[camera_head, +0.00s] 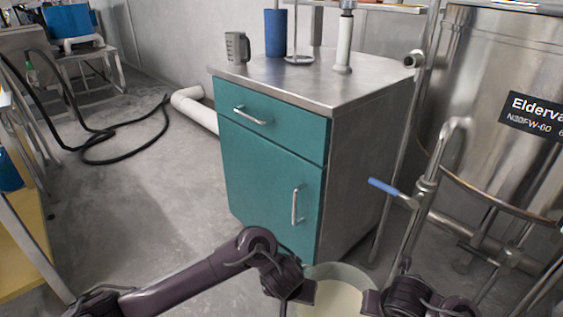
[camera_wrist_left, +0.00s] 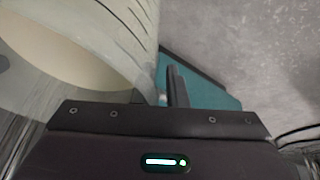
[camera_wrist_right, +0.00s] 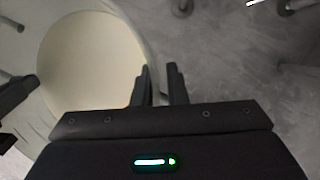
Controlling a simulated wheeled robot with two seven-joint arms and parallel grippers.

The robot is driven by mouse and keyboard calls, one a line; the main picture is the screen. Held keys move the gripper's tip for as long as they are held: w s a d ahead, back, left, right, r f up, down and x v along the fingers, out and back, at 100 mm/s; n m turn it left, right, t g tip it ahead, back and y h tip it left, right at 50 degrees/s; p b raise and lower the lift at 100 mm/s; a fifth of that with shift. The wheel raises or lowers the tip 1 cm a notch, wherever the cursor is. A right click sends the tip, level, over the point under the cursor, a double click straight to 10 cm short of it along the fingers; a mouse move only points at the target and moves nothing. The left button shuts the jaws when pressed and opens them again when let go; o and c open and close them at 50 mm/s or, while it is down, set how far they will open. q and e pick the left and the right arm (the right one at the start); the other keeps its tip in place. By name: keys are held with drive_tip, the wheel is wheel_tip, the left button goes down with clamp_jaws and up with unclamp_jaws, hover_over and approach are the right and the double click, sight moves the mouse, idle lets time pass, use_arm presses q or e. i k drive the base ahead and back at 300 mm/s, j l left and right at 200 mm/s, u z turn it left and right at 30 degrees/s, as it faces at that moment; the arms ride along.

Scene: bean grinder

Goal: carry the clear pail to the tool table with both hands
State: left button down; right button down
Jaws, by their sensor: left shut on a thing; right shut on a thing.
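The clear pail (camera_head: 354,273) holds something pale cream and shows at the bottom of the head view, its lower part cut off. My left gripper (camera_head: 304,291) is shut on the left side of its rim, and my right gripper (camera_head: 372,300) is shut on the right side. In the left wrist view the pail wall (camera_wrist_left: 147,22) fills the upper left, next to a finger. In the right wrist view the round pail (camera_wrist_right: 146,42) lies left of the fingers (camera_wrist_right: 160,82). A teal cabinet with a steel top (camera_head: 300,85) stands ahead; I cannot tell if it is the tool table.
A grey jug (camera_head: 237,47), a blue cylinder (camera_head: 275,33) and a stand (camera_head: 299,58) are at the cabinet top's back. Its front top is clear. A steel tank (camera_head: 485,90) and blue-handled pipe (camera_head: 391,190) are at right. A black hose (camera_head: 125,151) lies on the left floor.

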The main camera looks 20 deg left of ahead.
sight(323, 87)
drive_tip(key=i+j, duration=0.15)
drive_tip(key=j, duration=0.25)
drive_tip(key=i+j, duration=0.1)
drive_tip(key=j, duration=0.3)
drive_tip(key=i+j, duration=0.15)
drive_tip(key=j, duration=0.2)
